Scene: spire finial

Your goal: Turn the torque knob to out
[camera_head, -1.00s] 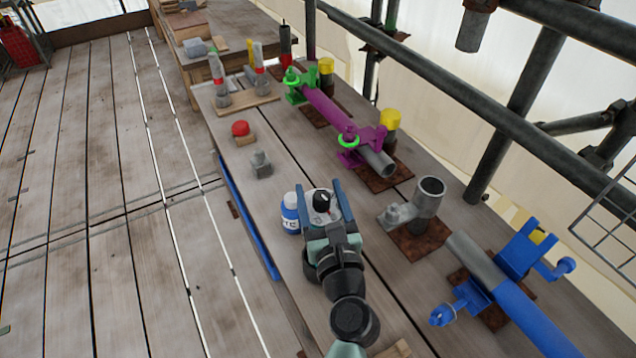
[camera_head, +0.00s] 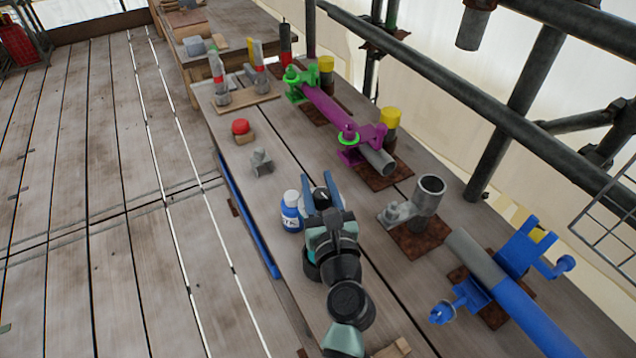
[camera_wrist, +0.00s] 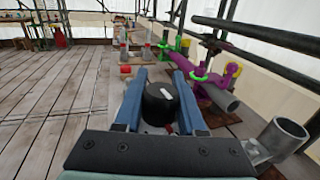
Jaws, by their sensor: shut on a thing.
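The torque knob (camera_wrist: 159,103) is black with a white pointer mark on top. It sits between the two blue fingers of my gripper (camera_wrist: 157,97) in the wrist view. In the head view the knob (camera_head: 321,195) shows between the fingertips of my gripper (camera_head: 321,190), with the arm coming from the lower right. The fingers are closed on the knob's sides. In the wrist view the white mark points up and slightly left. Most of the body below the knob is hidden by the fingers and wrist, and I see no readable "out" label.
A red button (camera_head: 240,127) and grey fitting (camera_head: 261,162) lie farther back.

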